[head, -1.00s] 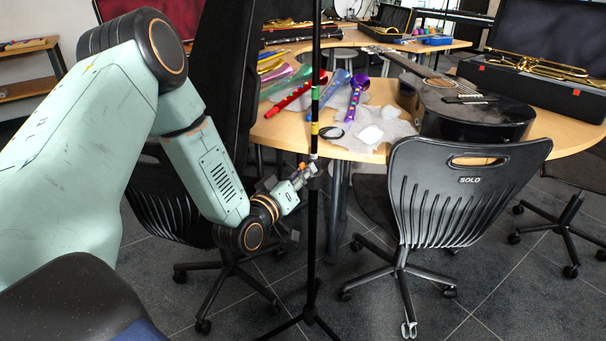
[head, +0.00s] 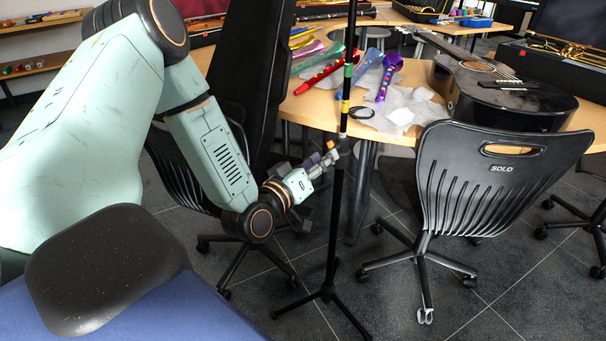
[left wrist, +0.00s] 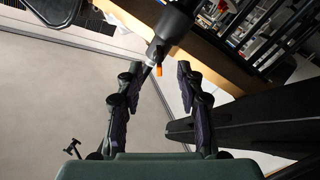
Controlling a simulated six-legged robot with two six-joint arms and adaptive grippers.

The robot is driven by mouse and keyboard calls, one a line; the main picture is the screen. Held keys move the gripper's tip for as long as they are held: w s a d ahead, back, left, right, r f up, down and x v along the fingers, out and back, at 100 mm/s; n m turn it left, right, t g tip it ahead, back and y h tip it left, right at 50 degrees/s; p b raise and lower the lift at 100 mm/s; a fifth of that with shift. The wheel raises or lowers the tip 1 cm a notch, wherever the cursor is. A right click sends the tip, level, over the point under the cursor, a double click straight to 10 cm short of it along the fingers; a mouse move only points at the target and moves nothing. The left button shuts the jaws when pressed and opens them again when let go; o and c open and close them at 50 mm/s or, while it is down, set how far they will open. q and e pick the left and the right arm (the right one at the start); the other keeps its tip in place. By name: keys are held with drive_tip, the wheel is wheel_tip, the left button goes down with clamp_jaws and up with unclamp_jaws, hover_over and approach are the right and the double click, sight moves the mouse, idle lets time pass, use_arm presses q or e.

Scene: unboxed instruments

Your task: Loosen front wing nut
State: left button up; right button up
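A black stand (head: 332,236) with a thin upright pole and splayed legs stands in front of the table. My left gripper (head: 322,161) is beside its pole at collar height. In the left wrist view my left gripper (left wrist: 158,76) is open, with a dark finger on each side. A dark cylindrical part of the stand (left wrist: 173,24) lies beyond the fingertips. A small orange-tipped piece (left wrist: 159,71), which may be the front wing nut, sits between the fingers, apparently untouched. In the head view the nut is too small to make out clearly. My right gripper is out of view.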

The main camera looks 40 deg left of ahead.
use_arm(q)
drive_tip(key=s, duration=0.7)
drive_tip(key=shift+s+d, duration=0.2)
drive_tip(key=shift+s, duration=0.15)
drive_tip(key=shift+d, duration=0.1)
idle(0.4)
drive_tip(key=s+d+f+m+g+h+p, duration=0.1)
drive_tip(key=s+d+f+g, duration=0.35)
drive_tip(key=f, duration=0.25)
drive_tip(key=s+d+f+g+h+p, duration=0.1)
drive_tip(key=s+d+f+g+h, duration=0.15)
drive_tip(key=f+g, duration=0.3)
drive_tip(key=s+d+f+m+g+p, duration=0.1)
drive_tip(key=s+g, duration=0.1)
drive_tip(key=s, duration=0.4)
drive_tip(key=s+d+f+m+g+y+p, duration=0.1)
drive_tip(key=s+d+f+m+g+p, duration=0.1)
drive_tip(key=s, duration=0.5)
drive_tip(key=s+d+f+m+g+y+p, duration=0.1)
drive_tip(key=s+d+m+g+p, duration=0.1)
drive_tip(key=s+g, duration=0.2)
drive_tip(key=s, duration=0.2)
drive_tip(key=shift+s+d+f, duration=0.2)
drive_tip(key=shift+s+f, duration=0.15)
